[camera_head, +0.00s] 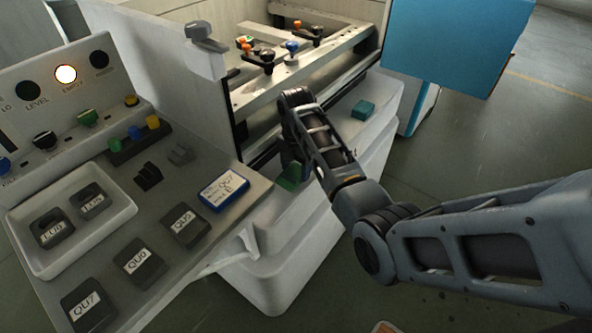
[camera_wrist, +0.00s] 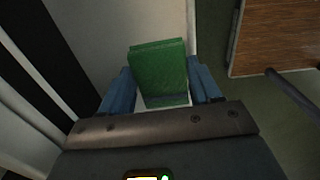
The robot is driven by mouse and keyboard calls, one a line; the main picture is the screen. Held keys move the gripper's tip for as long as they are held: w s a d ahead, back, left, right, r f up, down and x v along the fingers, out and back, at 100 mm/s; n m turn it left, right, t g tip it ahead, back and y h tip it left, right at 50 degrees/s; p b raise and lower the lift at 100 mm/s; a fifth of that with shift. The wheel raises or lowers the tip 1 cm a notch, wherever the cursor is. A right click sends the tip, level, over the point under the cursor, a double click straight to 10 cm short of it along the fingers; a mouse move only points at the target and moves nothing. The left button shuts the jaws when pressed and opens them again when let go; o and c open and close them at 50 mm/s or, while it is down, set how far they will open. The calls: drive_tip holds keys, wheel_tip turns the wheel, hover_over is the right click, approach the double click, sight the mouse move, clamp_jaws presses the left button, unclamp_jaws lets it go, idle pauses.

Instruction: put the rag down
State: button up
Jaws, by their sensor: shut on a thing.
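The rag (camera_wrist: 158,72) looks like a flat green folded pad. In the wrist view it stands between the two blue fingers of my gripper (camera_wrist: 161,82), which are shut on it. In the head view, part of the green rag (camera_head: 291,177) shows low beside the machine's white base, left of my forearm. My gripper's fingers are mostly hidden there by the arm and the machine. I cannot tell whether the rag touches the white surface below it.
A white machine ledge (camera_head: 345,130) carries a small teal block (camera_head: 363,109). The control console (camera_head: 150,210) with labelled blocks stands at left. A blue panel (camera_head: 455,40) is at upper right. A brown slatted surface (camera_wrist: 275,38) shows in the wrist view. Open floor lies at right.

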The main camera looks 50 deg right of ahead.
sight(296, 170)
drive_tip(key=shift+f, duration=0.9)
drive_tip(key=shift+f, duration=0.1)
drive_tip(key=o, duration=1.2)
wheel_tip(296, 170, up, 12)
drive_tip(key=shift+b, duration=0.4)
